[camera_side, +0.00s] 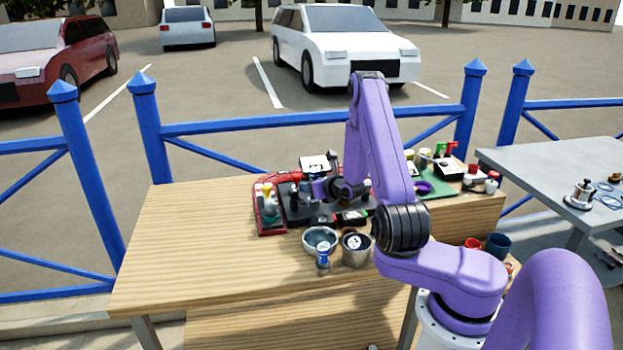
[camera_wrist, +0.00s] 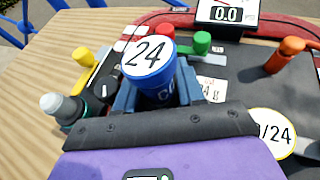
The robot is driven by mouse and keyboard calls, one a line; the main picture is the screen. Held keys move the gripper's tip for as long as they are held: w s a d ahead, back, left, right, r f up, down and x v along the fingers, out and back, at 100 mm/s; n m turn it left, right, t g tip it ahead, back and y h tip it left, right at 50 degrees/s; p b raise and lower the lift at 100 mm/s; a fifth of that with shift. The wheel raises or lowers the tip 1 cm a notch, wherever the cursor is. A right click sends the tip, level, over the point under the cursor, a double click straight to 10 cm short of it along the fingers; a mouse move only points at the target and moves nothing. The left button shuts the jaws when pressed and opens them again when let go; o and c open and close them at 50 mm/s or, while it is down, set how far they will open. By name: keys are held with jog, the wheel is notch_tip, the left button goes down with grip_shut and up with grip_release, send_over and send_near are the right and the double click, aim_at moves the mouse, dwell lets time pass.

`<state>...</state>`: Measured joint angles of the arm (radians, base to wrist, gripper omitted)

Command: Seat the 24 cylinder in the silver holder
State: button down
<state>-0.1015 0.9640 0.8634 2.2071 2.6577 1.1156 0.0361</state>
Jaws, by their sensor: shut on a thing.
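The 24 cylinder (camera_wrist: 152,68) is blue with a white top marked 24. It stands between the jaws of my gripper (camera_wrist: 150,98) in the wrist view, which is shut on it. In the side view my gripper (camera_side: 320,189) is over the dark board on the wooden table; the cylinder is too small to make out there. A silver cup-like container (camera_side: 357,251) stands near the table's front, nearer the camera than my gripper. I cannot tell whether it is the silver holder. No silver holder is clear in the wrist view.
A dark board with a red rim (camera_side: 271,228) carries several coloured pegs, including an orange one (camera_wrist: 288,53), and a display reading 0.0 (camera_wrist: 228,13). A grey bowl (camera_side: 320,238) stands beside the silver container. The wooden table's left side (camera_side: 190,240) is clear.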

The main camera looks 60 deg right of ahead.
jog(key=shift+f, duration=1.1)
jog(key=shift+s+a+f, duration=0.15)
jog(key=shift+a, duration=0.05)
dwell(0.4)
jog(key=shift+r, duration=0.35)
dwell(0.4)
jog(key=shift+d+r, duration=0.15)
jog(key=shift+r, duration=0.45)
jog(key=shift+r, duration=0.85)
dwell(0.7)
dwell(0.5)
jog(key=c, duration=1)
grip_release()
jog(key=shift+o, duration=0.2)
